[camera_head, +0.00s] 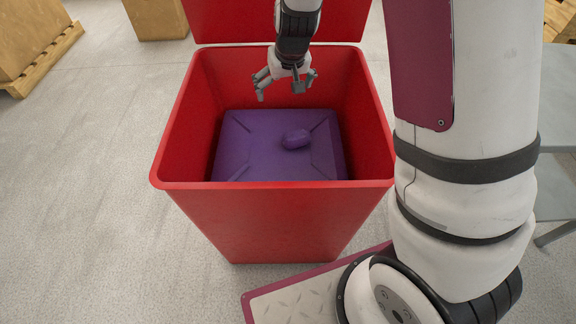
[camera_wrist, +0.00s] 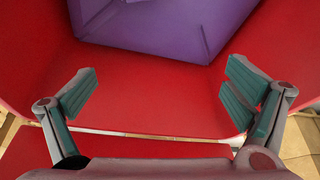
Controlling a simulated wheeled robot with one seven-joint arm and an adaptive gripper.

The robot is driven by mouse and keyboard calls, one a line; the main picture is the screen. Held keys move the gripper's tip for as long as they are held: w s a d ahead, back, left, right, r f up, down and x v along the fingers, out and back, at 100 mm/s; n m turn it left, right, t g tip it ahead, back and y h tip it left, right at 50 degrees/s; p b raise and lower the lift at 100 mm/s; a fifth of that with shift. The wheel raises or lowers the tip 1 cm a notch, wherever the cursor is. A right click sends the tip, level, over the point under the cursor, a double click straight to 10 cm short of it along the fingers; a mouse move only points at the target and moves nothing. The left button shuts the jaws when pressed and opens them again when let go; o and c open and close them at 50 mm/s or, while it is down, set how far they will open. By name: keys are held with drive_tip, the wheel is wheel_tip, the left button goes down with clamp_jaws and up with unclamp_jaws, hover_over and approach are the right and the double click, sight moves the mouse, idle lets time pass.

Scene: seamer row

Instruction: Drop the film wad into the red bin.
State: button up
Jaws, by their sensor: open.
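The red bin (camera_head: 270,215) stands open, with a purple panel-like surface (camera_head: 240,160) inside it. A small rounded purple lump, which looks like the film wad (camera_head: 296,139), lies on that surface, right of its middle. My gripper (camera_head: 286,88) is above the far part of the bin opening, with its fingers apart and nothing between them. The wad is below the gripper and clear of it. In the wrist view my gripper (camera_wrist: 160,86) shows its two green-padded fingers spread wide over the red bin wall (camera_wrist: 150,105). I cannot make out the wad there.
The bin's raised red lid (camera_head: 270,20) stands behind the opening. Wooden crates (camera_head: 30,40) on a pallet are at the far left, with another crate (camera_head: 156,18) nearby. A grey table (camera_head: 556,180) is at the right edge. The floor left of the bin is clear.

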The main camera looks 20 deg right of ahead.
drive_tip(key=v, duration=1.1)
drive_tip(key=shift+s, duration=0.1)
